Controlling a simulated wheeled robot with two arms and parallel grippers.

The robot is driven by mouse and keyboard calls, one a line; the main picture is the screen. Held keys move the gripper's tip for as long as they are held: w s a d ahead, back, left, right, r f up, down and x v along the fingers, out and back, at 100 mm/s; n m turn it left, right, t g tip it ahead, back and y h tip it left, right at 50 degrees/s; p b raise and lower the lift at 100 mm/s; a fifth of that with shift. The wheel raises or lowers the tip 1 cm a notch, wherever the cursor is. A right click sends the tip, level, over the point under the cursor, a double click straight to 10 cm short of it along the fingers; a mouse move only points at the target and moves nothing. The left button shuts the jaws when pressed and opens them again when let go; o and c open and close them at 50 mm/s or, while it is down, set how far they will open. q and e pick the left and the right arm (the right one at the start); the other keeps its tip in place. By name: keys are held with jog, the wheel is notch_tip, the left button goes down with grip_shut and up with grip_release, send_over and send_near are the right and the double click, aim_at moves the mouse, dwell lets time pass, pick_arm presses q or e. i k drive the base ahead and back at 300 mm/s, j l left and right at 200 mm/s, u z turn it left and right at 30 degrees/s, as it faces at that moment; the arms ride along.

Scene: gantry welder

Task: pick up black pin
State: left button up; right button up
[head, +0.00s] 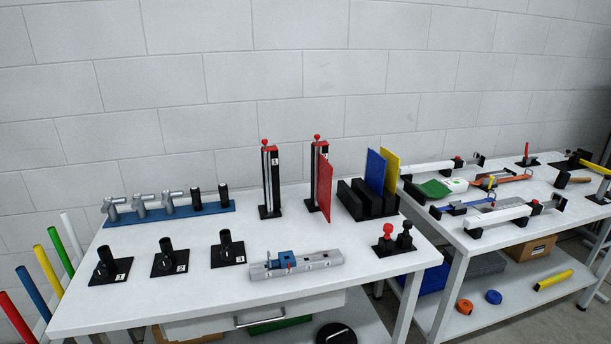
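A black pin with a rounded knob (418,244) stands upright on a small dark plate at the front right of the near white table (200,305). A red-knobbed pin (388,231) stands beside it on the same plate. Two plain black cylinders, left (196,199) and right (223,195), stand on a blue strip (160,218) at the back left. Neither of my grippers is in the head view.
Three numbered black holders (105,266) line the front left. A grey-blue fixture (295,264) lies at the front middle. Two tall red-topped stands (270,180) and a black rack (365,204) with coloured plates stand behind. A second white table (510,245) is at right.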

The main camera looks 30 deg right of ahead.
aim_at(407, 224)
jog(key=k+l+z, duration=0.1)
jog(key=z, duration=1.45)
